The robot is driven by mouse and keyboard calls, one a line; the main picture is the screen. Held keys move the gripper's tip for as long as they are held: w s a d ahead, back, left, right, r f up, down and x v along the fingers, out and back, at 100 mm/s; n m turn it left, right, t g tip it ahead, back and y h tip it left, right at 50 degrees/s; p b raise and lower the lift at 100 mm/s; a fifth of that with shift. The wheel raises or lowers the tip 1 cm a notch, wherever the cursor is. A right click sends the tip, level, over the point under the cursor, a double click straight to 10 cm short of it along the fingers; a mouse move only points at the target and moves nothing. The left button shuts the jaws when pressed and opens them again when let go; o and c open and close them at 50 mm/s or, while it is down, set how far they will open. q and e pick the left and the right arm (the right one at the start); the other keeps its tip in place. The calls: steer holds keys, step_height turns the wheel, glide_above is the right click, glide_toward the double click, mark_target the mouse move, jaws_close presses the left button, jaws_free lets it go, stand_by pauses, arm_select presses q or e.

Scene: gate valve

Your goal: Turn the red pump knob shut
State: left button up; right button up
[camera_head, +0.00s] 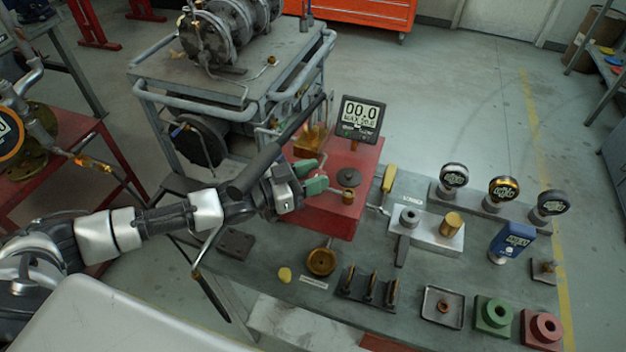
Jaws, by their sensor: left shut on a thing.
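The red pump (325,215) is a red box on the bench, with a digital gauge (361,113) reading 00.0 standing at its back. A dark round cap (349,178) and a small brass fitting (348,196) are on its top. My left gripper (314,177), with green fingertips, reaches in from the left over the pump's left side. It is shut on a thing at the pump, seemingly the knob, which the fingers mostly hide. I cannot tell how far the knob is turned. My right gripper is not in view.
The grey bench (385,255) holds a brass valve wheel (321,262), a yellow-handled tool (388,178), a metal block (430,232), round gauges, a blue meter (511,241), and green and red flanged parts. A grey cart (215,80) with pipework stands behind.

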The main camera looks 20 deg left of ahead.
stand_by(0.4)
arm_select(q)
steer(key=o, duration=0.9)
steer(key=shift+s+a, duration=0.2)
steer(key=shift+a, duration=0.1)
steer(key=shift+b+v, duration=0.8)
steer(key=shift+v, duration=4.2)
steer(key=shift+a, duration=0.15)
